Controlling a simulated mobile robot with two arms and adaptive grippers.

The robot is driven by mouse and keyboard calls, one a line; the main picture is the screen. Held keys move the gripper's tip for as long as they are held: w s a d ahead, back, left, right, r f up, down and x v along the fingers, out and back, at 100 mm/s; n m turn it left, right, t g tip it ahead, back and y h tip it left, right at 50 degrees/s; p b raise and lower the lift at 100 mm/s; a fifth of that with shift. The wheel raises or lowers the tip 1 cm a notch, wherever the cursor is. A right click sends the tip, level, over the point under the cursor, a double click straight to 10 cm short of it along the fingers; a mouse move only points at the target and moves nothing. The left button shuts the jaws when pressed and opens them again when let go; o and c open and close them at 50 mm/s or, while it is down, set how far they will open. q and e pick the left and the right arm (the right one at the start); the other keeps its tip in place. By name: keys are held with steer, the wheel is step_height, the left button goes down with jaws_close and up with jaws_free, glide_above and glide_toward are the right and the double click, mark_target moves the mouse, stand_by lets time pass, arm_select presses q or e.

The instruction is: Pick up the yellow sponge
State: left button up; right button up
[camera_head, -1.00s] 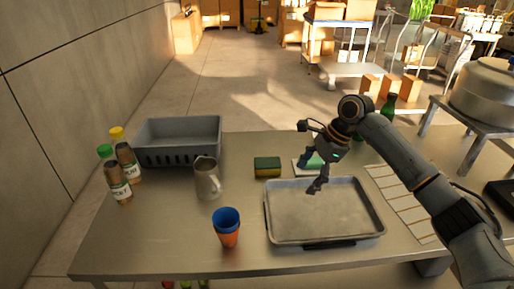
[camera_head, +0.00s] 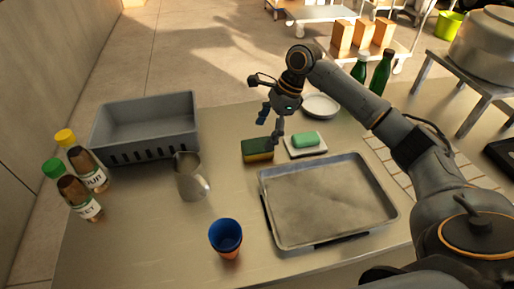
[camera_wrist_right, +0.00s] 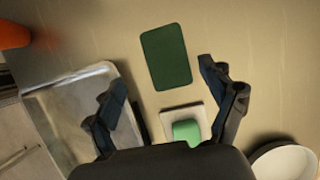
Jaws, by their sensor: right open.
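The sponge (camera_head: 257,150) lies on the steel table behind the tray, with a dark green top and a yellow lower part. In the right wrist view only its green top (camera_wrist_right: 166,57) shows, ahead of and between the fingers. My right gripper (camera_head: 267,131) is open and empty, above the table near the sponge's right end. In the right wrist view its two fingers (camera_wrist_right: 158,92) are spread wide, with the sponge beyond the tips. My left gripper is not in view.
A green soap bar (camera_head: 305,140) on a white dish (camera_head: 317,152) sits just right of the sponge. A metal tray (camera_head: 330,205) lies in front. A pitcher (camera_head: 190,177), grey crate (camera_head: 150,152), blue cup (camera_head: 226,236) and two bottles (camera_head: 86,178) stand left.

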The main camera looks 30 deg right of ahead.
mark_target(258, 145)
steer(key=shift+w+a+f, duration=0.15)
steer(key=shift+a+f, duration=0.05)
steer(key=shift+f, duration=0.45)
steer(key=x, duration=0.4)
steer(key=shift+w+d+f+p, duration=0.15)
steer(key=shift+w+f+p, duration=0.15)
steer(key=shift+p, duration=0.1)
steer(key=shift+w+f, duration=0.1)
steer(key=shift+f, duration=0.15)
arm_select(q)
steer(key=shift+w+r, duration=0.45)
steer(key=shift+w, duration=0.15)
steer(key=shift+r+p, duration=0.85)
arm_select(e)
steer(key=shift+f, duration=0.2)
steer(key=c, duration=0.8)
